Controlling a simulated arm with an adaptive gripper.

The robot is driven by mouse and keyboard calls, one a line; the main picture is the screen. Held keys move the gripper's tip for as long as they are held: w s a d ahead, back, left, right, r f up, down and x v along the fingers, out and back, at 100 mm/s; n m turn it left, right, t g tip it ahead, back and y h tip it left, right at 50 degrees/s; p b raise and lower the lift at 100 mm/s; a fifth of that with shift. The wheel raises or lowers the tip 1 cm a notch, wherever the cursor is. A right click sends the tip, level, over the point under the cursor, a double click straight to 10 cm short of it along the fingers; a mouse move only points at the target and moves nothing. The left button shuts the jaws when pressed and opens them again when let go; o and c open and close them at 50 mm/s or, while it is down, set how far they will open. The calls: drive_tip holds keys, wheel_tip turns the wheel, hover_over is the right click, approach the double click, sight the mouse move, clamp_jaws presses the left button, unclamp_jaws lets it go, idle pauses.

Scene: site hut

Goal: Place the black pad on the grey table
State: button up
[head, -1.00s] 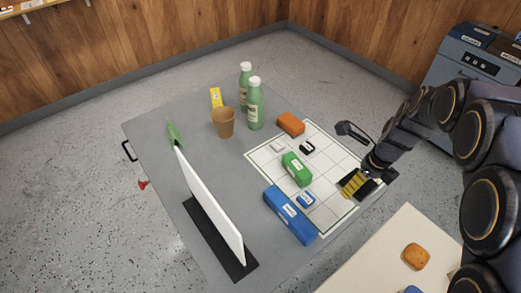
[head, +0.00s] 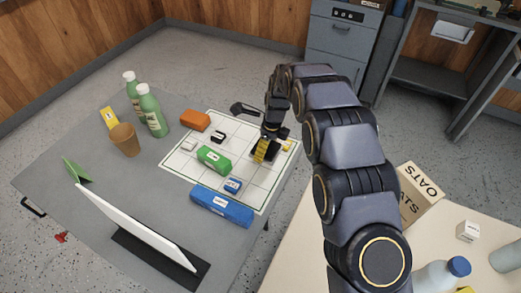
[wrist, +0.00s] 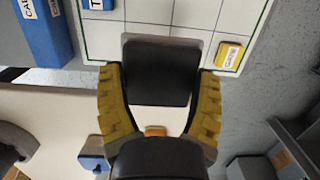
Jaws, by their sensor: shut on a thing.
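My gripper (wrist: 157,84) is shut on the black pad (wrist: 158,68), a dark flat rectangle between its two yellow-ribbed fingers in the wrist view. In the head view, my gripper (head: 265,150) is over the right part of the white gridded mat, and its fingers and my arm partly hide the pad. The grey table (head: 100,170) fills the left and middle of the head view. The mat (head: 247,192) lies on its right side. I cannot tell whether the pad touches the mat.
On the mat are a green block (head: 214,159), a small blue box (head: 233,185) and a small yellow box (wrist: 230,54). A long blue box (head: 221,206) lies along its near edge. Bottles, a brown cup (head: 124,139) and a white panel (head: 135,225) stand left. A cream table (head: 290,265) is nearer.

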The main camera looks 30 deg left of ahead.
drive_tip(key=w+a+f, duration=0.1)
drive_tip(key=f, duration=0.1)
drive_tip(key=w+a+f, duration=0.1)
drive_tip(key=w+f, duration=0.1)
drive_tip(key=w+a+f, duration=0.1)
drive_tip(key=w+f, duration=0.1)
drive_tip(key=shift+a, duration=0.4)
drive_tip(key=shift+w+a+f, duration=0.1)
drive_tip(key=shift+w+f, duration=0.05)
drive_tip(key=shift+f, duration=1.7)
drive_tip(key=o, duration=1)
drive_tip(key=shift+f, duration=0.1)
drive_tip(key=shift+o, duration=0.2)
wheel_tip(320, 180, up, 12)
drive_tip(key=d, duration=0.1)
drive_tip(key=shift+d, duration=0.35)
